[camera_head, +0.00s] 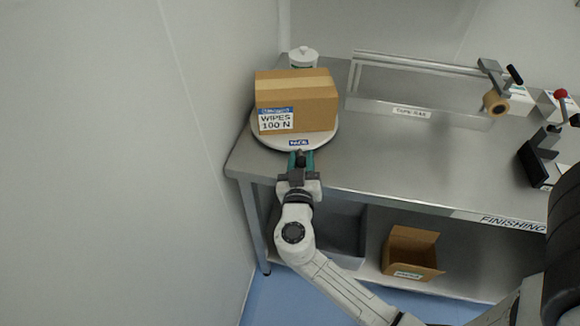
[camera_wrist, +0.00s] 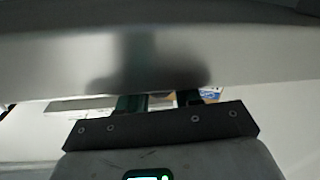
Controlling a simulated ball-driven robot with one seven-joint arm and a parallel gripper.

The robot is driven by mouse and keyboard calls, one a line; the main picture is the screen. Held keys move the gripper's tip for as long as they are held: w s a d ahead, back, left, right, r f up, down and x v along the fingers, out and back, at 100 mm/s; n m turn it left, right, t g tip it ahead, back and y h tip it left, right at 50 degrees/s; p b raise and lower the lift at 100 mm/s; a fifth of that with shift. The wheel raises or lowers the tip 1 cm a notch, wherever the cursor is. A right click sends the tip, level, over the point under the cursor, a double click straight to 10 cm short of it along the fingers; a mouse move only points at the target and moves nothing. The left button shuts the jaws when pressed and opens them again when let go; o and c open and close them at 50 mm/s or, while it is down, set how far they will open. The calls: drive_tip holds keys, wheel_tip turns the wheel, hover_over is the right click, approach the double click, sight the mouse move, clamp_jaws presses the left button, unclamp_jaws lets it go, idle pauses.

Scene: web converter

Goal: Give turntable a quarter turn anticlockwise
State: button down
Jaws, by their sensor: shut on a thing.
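The turntable (camera_head: 327,143) is a round pale disc at the left end of the steel bench, with a small blue label on its front rim. A brown carton (camera_head: 315,105) marked "WIPES 100 N" sits on it. My gripper (camera_head: 301,158) is at the turntable's front rim, its teal fingers either side of a small dark peg there, shut on it.
A white-lidded tub (camera_head: 303,56) stands behind the carton. A tape rail (camera_head: 415,112) and a tape roll (camera_head: 496,103) are to the right on the bench (camera_head: 400,160). An open cardboard box (camera_head: 411,253) sits on the lower shelf. The wall is close on the left.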

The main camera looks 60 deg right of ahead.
drive_tip(key=shift+s+d+n+t+y+b, duration=0.3)
drive_tip(key=shift+s+d+n+t, duration=0.1)
drive_tip(key=shift+s+t, duration=0.1)
drive_tip(key=c, duration=0.8)
unclamp_jaws()
drive_tip(key=b+v, duration=0.3)
drive_tip(key=v, duration=0.7)
drive_tip(key=shift+s+a, duration=0.2)
drive_tip(key=shift+a, duration=0.15)
